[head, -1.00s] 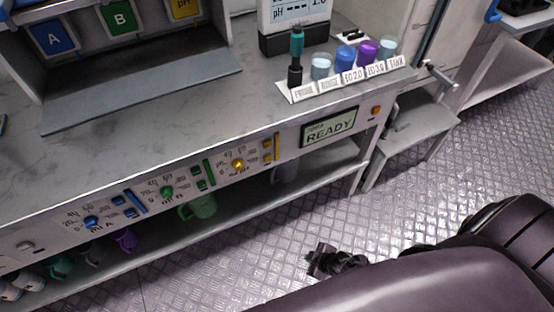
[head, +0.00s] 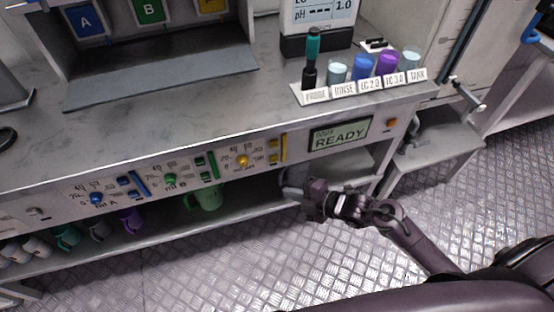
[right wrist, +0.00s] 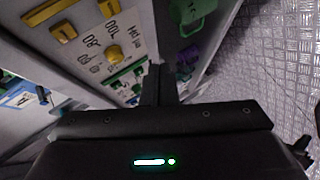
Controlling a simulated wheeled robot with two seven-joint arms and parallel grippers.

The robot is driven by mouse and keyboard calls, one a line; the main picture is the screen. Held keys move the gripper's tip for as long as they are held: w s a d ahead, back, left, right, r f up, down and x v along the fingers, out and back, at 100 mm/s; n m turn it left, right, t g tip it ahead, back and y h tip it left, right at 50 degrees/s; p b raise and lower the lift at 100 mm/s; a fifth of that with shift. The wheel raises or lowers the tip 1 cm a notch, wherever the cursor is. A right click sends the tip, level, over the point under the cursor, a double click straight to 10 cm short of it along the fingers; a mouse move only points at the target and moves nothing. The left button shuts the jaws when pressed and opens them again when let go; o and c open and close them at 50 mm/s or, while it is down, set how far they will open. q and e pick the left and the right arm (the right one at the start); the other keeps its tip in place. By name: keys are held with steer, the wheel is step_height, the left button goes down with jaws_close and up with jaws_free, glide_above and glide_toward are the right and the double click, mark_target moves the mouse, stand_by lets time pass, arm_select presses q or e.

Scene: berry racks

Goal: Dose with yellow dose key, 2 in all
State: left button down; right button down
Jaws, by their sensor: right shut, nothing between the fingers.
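The yellow dose section of the front panel has a yellow knob (head: 242,160), two small yellow keys (head: 273,143) and a tall yellow bar (head: 284,147). The display (head: 341,135) to their right reads READY. My right gripper (head: 291,184) is shut and empty, in front of the bench below the yellow keys and apart from the panel. In the right wrist view the shut fingers (right wrist: 158,84) point toward the panel, with the yellow knob (right wrist: 114,54) and a yellow key (right wrist: 63,32) beyond them. My left gripper is not in view.
Blue keys (head: 124,182) and green keys (head: 200,167) sit left along the panel. Several mugs, one green (head: 207,196), stand on the shelf below. Labelled cups and a probe (head: 312,58) stand on the bench top. An orange button (head: 391,124) is right of the display.

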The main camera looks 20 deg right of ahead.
mark_target(274, 158)
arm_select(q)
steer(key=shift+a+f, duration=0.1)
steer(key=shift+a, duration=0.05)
arm_select(e)
steer(key=shift+w, duration=0.15)
